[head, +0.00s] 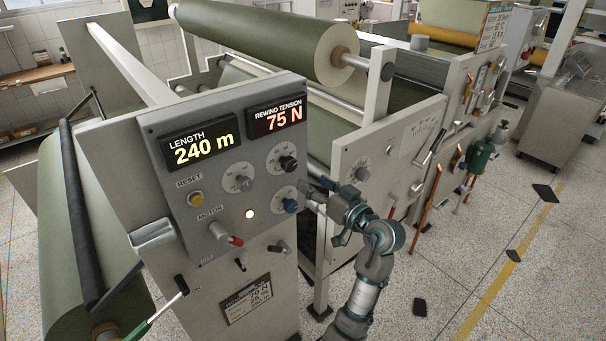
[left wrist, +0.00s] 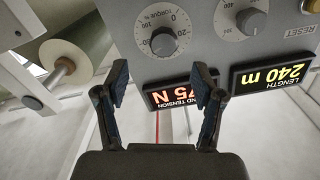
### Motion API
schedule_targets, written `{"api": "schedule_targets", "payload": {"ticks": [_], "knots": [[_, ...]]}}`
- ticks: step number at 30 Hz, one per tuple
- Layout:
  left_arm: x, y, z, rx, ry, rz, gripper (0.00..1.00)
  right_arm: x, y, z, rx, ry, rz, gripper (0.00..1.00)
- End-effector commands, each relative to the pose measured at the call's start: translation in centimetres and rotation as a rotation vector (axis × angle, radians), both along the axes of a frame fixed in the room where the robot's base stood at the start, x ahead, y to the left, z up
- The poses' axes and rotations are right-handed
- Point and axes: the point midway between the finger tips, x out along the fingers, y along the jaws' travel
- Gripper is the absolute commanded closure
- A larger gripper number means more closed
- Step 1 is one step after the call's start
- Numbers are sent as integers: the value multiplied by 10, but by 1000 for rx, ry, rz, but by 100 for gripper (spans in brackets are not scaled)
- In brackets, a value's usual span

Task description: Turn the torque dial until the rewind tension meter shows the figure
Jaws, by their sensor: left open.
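The torque dial (head: 288,163) is a round dark knob on the grey control panel, below the rewind tension meter (head: 276,117), which reads 75 N in red. In the left wrist view, which is upside down, the torque dial (left wrist: 164,42) with its printed "TORQUE %" scale lies just beyond my fingertips, and the meter (left wrist: 180,92) shows partly behind them. My left gripper (head: 318,188) is right of the panel in the head view. In the left wrist view the left gripper (left wrist: 162,82) is open and empty, apart from the dial. My right gripper is out of view.
A length display (head: 202,148) reads 240 m. A small plate (head: 247,298) below seems to read 70 N. Rolls stand behind.

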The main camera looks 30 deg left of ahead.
Motion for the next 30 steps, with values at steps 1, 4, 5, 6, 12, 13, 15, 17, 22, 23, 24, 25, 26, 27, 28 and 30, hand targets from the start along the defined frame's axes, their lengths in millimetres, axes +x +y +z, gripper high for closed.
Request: {"api": "schedule_targets", "payload": {"ticks": [1, 4, 5, 6, 12, 13, 15, 17, 22, 23, 24, 25, 26, 27, 28, 30], "knots": [[-2, -5, -1, -1, 1, -1, 32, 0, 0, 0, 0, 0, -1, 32], [-5, -11, -1, -1, 0, 1, 32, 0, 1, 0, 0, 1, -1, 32], [-6, -12, -1, -1, 1, 2, 32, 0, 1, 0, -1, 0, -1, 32], [-6, -13, -1, -1, 1, 2, 32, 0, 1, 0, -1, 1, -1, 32], [-7, -15, -1, -1, 1, 2, 32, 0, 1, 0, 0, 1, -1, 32], [-7, -15, -1, -1, 0, 1, 32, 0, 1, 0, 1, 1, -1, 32], [-7, -17, 0, -3, -8, 1, 32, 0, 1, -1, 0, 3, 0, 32], [-9, -24, 0, -13, -42, 0, 32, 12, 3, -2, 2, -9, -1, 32], [-23, -57, 2, -79, -217, -2, 32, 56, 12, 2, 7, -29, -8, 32], [-25, -61, 2, -90, -242, -2, 32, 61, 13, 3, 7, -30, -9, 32], [-28, -66, 2, -101, -269, -2, 32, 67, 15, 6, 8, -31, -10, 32], [-29, -68, 3, -107, -282, -1, 32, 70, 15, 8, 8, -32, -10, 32], [-30, -70, 3, -112, -293, -1, 32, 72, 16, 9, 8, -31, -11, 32], [-31, -71, 4, -115, -302, -1, 32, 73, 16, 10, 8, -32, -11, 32], [-31, -71, 5, -117, -303, -1, 32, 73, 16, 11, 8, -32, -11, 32], [-30, -67, 6, -117, -303, 0, 32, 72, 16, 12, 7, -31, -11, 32]]}}
